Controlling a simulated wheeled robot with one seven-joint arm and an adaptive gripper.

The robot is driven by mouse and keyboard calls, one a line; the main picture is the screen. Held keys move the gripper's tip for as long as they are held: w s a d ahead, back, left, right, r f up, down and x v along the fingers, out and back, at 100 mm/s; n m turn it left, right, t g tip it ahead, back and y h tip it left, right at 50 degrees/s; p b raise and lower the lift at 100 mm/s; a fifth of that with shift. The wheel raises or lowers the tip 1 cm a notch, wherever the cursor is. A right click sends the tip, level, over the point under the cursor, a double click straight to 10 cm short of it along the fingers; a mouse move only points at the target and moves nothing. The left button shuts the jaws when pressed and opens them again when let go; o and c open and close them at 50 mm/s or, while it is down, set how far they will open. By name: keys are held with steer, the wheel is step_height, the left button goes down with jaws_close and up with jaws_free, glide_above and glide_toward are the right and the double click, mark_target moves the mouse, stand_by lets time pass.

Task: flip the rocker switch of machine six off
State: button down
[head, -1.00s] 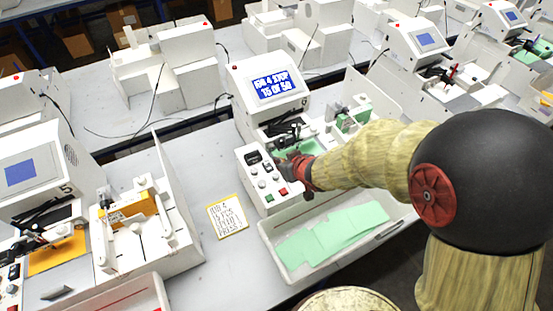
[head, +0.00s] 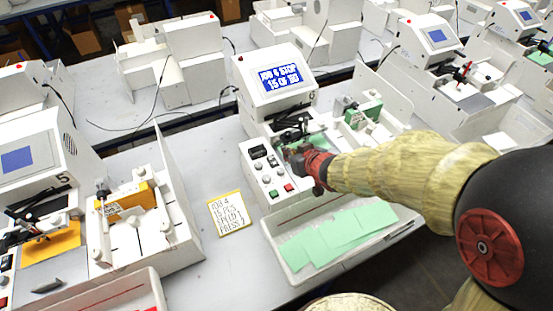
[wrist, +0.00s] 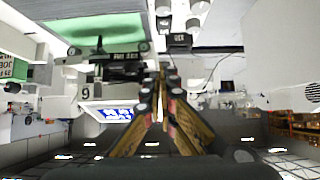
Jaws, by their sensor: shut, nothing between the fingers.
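Machine six (head: 272,84) is the white machine in the middle of the head view, with a lit blue screen and a "6" on its side. Its number appears upside down in the wrist view. Its white control panel (head: 250,172) carries knobs, a green and a red button, and a black rocker-like part (head: 258,152) at the far end. A black block (wrist: 180,42) shows beyond my fingertips in the wrist view. My gripper (head: 288,153) is shut and empty beside the panel's far right edge. Its fingertips (wrist: 160,72) meet in the wrist view. I cannot tell whether they touch anything, or the switch's position.
A tray of green sheets (head: 288,262) stands in front of machine six. A handwritten card (head: 229,213) lies left of the panel. Machine five (head: 32,150) stands at the left with an orange piece.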

steer(key=shift+r, duration=0.15)
steer(key=shift+w, duration=0.1)
steer(key=b, duration=0.3)
glide_above(276, 160)
steer(key=f, duration=0.6)
steer(key=shift+s+d, duration=0.15)
steer(key=shift+s, duration=0.2)
steer(key=shift+w+f+b, duration=0.15)
steer(key=shift+f+b, duration=0.1)
steer(key=shift+f, duration=0.35)
steer(key=shift+w+f+b, duration=0.15)
steer(key=shift+f+b, duration=0.05)
steer(key=shift+f, duration=0.4)
steer(key=shift+w+f, duration=0.1)
steer(key=shift+f, duration=0.65)
steer(key=shift+a+r+p, duration=0.1)
steer(key=shift+a+p, duration=0.1)
steer(key=shift+p, duration=0.1)
